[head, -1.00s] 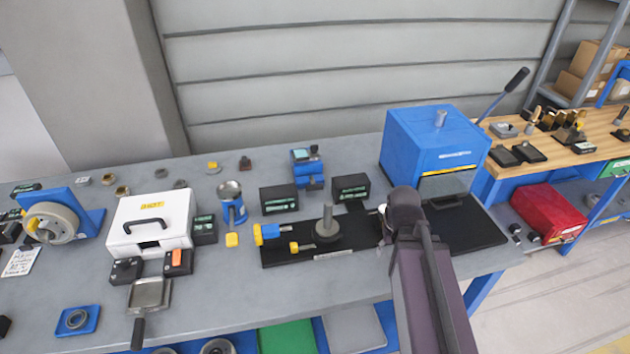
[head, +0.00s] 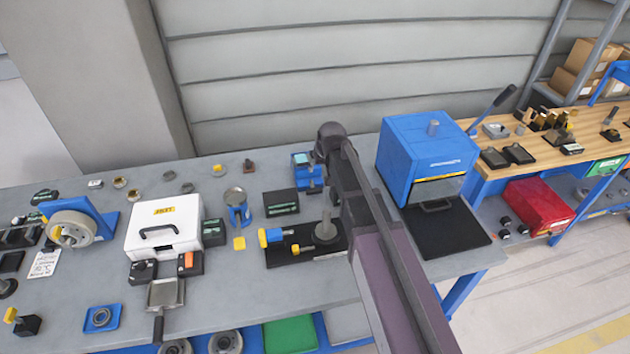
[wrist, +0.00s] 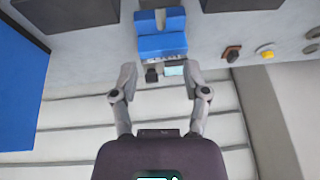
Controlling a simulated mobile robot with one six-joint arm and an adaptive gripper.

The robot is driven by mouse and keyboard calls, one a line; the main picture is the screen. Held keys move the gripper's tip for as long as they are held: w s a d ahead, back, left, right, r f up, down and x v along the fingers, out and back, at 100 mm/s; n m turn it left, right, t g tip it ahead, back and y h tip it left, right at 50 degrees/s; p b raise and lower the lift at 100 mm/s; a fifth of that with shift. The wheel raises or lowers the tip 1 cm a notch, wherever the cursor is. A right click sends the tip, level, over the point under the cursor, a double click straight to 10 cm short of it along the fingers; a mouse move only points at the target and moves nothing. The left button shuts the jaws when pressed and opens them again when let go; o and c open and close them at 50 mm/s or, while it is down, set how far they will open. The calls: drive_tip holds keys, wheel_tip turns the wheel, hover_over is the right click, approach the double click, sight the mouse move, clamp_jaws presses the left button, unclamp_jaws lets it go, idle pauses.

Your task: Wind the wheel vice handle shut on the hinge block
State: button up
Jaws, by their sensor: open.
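I cannot tell for sure which thing is the wheel vice or the hinge block. A small blue device (head: 303,172) with a screen stands at the back of the grey bench, partly hidden by my arm. In the wrist view a blue slotted block (wrist: 162,38) with a small screen lies beyond the fingertips, probably the same device. My gripper (wrist: 160,82) is open and empty, its two fingers spread apart. In the head view my arm hides it. A blue stand with a grey wheel (head: 78,232) is at the far left.
A black board (head: 290,255) with blue and yellow knobs and a grey post (head: 326,235) sits before the device, partly behind my arm. A large blue machine (head: 425,150) stands right, a white case (head: 165,225) left.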

sight(313, 185)
drive_tip(key=shift+f, duration=0.2)
idle(0.3)
drive_tip(key=b+x, duration=1.2)
drive_tip(key=x, duration=0.1)
drive_tip(key=shift+w+a+f+b, duration=0.15)
drive_tip(key=shift+f+b, duration=0.05)
drive_tip(key=shift+b, duration=0.2)
idle(0.4)
